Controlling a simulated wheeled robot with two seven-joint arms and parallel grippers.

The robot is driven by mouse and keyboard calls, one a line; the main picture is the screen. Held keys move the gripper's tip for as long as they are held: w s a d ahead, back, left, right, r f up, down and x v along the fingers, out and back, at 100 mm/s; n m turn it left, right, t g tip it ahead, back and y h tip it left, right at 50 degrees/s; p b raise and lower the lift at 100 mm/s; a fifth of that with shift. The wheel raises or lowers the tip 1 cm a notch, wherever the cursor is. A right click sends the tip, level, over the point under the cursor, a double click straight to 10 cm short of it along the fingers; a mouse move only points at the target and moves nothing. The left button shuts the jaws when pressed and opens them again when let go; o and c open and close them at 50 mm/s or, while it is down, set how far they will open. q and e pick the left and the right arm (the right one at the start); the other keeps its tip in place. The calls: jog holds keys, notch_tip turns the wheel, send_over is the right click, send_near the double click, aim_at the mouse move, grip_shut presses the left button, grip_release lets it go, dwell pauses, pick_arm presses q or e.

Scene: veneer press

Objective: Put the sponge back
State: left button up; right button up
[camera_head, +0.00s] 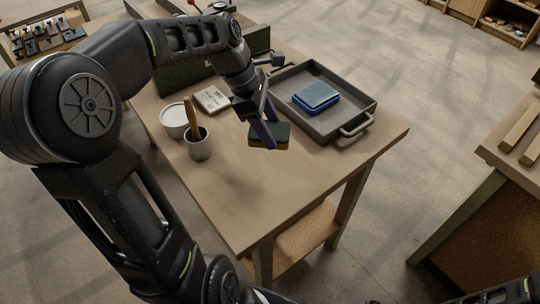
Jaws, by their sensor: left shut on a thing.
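The sponge (270,144) has a dark green top and a yellow underside. My left gripper (266,130) is shut on it, pointing down over the middle of the wooden table (290,190). The sponge looks a little above the tabletop, though the exact gap is hard to tell. It is outside the grey metal tray (357,104), just left of its near side. Inside the tray lies a blue block-like thing (316,96) with a paler top. My right gripper is not in view; part of an arm shows at the bottom right.
Left of the sponge stand a grey cup (199,150) with a wooden-handled tool (191,115) and a white pot (173,119). A small pale box (211,99) lies behind them. The table's front part is bare. Another bench (508,150) stands at right.

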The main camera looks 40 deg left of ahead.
pick_arm(q)
jog(key=shift+f, duration=3.15)
jog(key=shift+f, duration=1.85)
jog(key=shift+f, duration=0.1)
jog(key=o, duration=1.5)
jog(key=shift+c, duration=0.2)
